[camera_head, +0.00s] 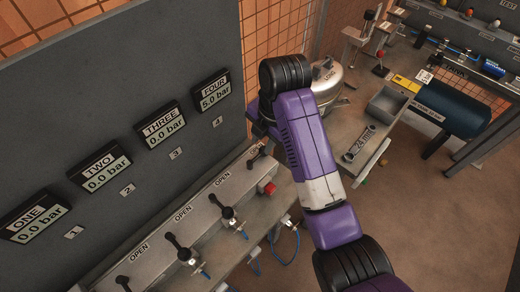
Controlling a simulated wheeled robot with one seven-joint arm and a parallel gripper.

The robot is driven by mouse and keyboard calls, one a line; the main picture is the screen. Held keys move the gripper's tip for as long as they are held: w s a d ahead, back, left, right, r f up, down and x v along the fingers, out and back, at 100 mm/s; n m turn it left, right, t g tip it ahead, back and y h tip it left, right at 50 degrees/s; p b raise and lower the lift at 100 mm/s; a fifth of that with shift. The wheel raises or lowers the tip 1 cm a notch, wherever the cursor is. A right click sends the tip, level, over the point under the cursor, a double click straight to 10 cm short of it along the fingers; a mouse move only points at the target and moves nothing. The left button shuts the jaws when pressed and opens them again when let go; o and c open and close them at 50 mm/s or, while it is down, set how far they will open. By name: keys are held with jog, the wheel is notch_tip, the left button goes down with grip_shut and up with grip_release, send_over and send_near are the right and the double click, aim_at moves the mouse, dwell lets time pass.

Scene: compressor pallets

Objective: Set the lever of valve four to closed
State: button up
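Valve four's lever (254,160) is at the far end of the grey manifold (206,218), just below the end of my arm. My arm hides much of this valve, so I cannot tell its lever's position. The gauge FOUR (215,93) reads 5.0 bar. My gripper (262,132) is at valve four, mostly hidden behind my purple arm. Its fingers do not show clearly, and I cannot tell whether they touch the lever.
Three other black valve levers (222,207) stand nearer along the manifold, below OPEN labels. Gauges ONE (36,216), TWO (100,165) and THREE (160,125) read 0.0 bar. A red knob (268,188) is close to my arm. A silver pot (326,82) stands behind it.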

aim_at(258, 156)
jog(key=shift+w+a+f+p, duration=0.1)
jog(key=shift+a+f+p, duration=0.1)
jog(key=shift+f, duration=0.95)
jog(key=shift+w+a+f+p, duration=0.15)
jog(key=shift+f, duration=1.05)
jog(key=shift+w+a+f+p, duration=0.1)
jog(key=shift+a+f+p, duration=0.1)
jog(key=shift+f, duration=0.95)
grip_shut()
